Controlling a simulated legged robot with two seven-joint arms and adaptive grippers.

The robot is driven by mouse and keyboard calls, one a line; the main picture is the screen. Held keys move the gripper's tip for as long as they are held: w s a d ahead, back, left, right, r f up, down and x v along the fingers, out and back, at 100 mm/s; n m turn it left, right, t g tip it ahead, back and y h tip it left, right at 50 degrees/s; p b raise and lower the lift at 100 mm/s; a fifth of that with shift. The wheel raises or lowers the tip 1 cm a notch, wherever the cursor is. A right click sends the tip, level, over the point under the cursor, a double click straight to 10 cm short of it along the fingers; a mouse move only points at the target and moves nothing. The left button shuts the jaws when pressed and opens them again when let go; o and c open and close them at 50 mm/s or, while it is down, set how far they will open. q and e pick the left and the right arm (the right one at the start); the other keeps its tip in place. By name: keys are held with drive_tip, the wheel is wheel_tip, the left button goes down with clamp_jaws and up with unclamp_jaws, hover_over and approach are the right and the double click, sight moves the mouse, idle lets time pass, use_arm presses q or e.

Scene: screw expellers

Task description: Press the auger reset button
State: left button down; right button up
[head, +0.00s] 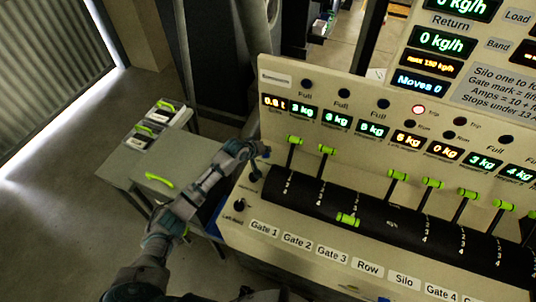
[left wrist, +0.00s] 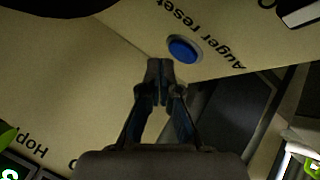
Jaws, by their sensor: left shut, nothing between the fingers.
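The blue round auger reset button (left wrist: 184,49) shows in the left wrist view on a cream panel, with the label "Auger reset" (left wrist: 205,30) beside it. My left gripper (left wrist: 160,68) is shut and empty. Its tips appear just below and left of the button in that view, with a small gap in the picture; I cannot tell the depth between them. In the head view my left gripper (head: 262,152) is at the left end of the cream control console (head: 310,80). The button cannot be made out there. My right gripper is not in view.
Several green-handled levers (head: 295,140) stand along the black curved strip (head: 380,222) right of my gripper. Dark knobs (head: 240,205) sit at the console's left end. A grey side table (head: 125,165) with green-handled items stands left of my arm. Open floor lies farther left.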

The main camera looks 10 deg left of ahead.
use_arm(q)
drive_tip(key=shift+a+f, duration=0.35)
drive_tip(key=shift+a, duration=0.4)
drive_tip(key=shift+a+f, duration=0.1)
drive_tip(key=shift+a, duration=0.25)
drive_tip(key=shift+d, duration=0.7)
drive_tip(key=shift+a+f, duration=0.3)
drive_tip(key=shift+a, duration=0.15)
drive_tip(key=shift+f, duration=0.1)
drive_tip(key=shift+d, duration=0.2)
drive_tip(key=shift+d+r+p, duration=0.1)
drive_tip(key=shift+r+p, duration=0.15)
drive_tip(key=shift+p, duration=0.1)
drive_tip(key=shift+d+r+p, duration=0.25)
drive_tip(key=shift+r+p, duration=0.4)
drive_tip(key=shift+p, duration=0.1)
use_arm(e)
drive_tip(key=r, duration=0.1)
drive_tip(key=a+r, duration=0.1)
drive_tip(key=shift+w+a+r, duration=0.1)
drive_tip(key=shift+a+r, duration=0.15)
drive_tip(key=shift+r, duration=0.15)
